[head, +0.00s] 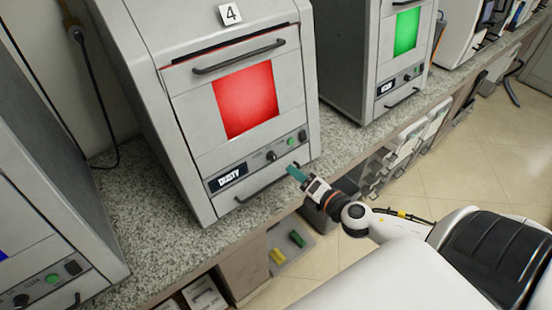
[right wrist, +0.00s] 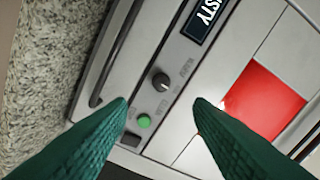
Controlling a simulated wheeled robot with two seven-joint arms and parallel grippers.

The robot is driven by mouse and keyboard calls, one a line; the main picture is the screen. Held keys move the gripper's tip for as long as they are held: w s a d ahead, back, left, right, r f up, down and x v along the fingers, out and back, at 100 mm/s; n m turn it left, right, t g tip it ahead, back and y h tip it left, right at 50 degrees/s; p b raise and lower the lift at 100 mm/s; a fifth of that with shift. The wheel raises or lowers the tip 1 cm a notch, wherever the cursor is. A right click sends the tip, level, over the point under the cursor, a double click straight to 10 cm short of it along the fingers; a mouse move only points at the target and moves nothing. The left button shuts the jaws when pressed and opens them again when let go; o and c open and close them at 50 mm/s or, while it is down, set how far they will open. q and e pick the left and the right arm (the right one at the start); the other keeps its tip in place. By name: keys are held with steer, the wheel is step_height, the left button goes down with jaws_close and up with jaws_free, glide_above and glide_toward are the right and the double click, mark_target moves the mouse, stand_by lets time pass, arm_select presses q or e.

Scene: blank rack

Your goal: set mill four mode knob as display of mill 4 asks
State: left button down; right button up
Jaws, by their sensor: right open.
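Mill 4 (head: 150,50) is a grey cabinet marked 4, with a red lit window (head: 246,98). Its display (head: 228,176) reads "DUSTY"; part of it shows in the right wrist view (right wrist: 201,18). The mode knob (head: 271,156) is small, round and black, right of the display. In the right wrist view the knob (right wrist: 160,81) carries a light pointer mark and lies just beyond the gap between the fingertips. My right gripper (head: 296,173) has green fingers; it is open and empty, in front of the panel's lower right. In the right wrist view the fingertips (right wrist: 161,101) appear apart from the knob. My left gripper is not in view.
A green button (head: 290,141) and a black switch (head: 302,135) sit right of the knob. A bar handle (head: 266,184) runs below the panel. Another mill with a green window (head: 406,30) stands to the right. The speckled counter (head: 165,215) is clear in front.

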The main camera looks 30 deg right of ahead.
mark_target(274, 159)
steer(key=p+x, duration=0.1)
steer(key=x, duration=0.7)
steer(key=shift+w+a, duration=0.15)
steer(key=shift+w+a+f+p, duration=0.1)
steer(key=shift+w+f+p, duration=0.15)
steer(key=shift+w, duration=0.35)
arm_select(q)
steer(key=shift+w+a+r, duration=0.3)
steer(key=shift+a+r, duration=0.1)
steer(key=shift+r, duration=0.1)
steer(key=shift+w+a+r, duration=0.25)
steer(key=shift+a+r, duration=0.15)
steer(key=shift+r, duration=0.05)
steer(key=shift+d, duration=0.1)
arm_select(e)
steer(key=shift+r, duration=0.1)
steer(key=shift+c, duration=0.5)
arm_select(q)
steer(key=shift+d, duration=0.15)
arm_select(e)
steer(key=c, duration=0.9)
